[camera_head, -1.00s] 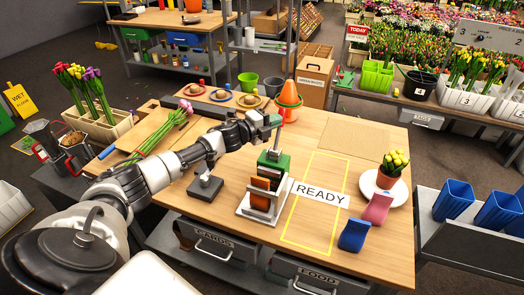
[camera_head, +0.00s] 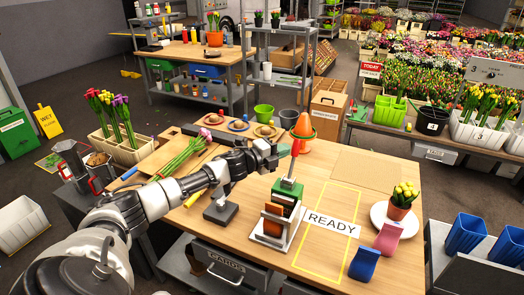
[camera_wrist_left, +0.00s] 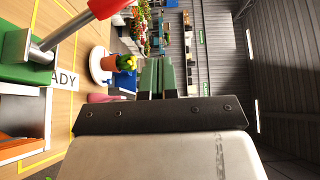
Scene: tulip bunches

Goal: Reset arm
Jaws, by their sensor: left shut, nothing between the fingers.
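My left gripper (camera_head: 282,148) is at the end of my left arm, which reaches in over the wooden table (camera_head: 345,262). Its green fingers (camera_wrist_left: 157,78) lie together in the wrist view, shut and empty. Close beside the fingers in the head view is a red handle (camera_head: 295,146). It stands on a metal shaft above a green block (camera_head: 288,187), in a white stand (camera_head: 271,238) with an orange-brown piece. The red handle (camera_wrist_left: 108,7) also shows in the wrist view, apart from the fingers. My right gripper is not in view.
A READY sign (camera_head: 331,223) lies across a yellow outline. A potted yellow plant (camera_head: 403,195) stands on a white plate, near pink and blue pieces. Pink tulips (camera_head: 187,152) lie at the left. The outlined area holds only the sign.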

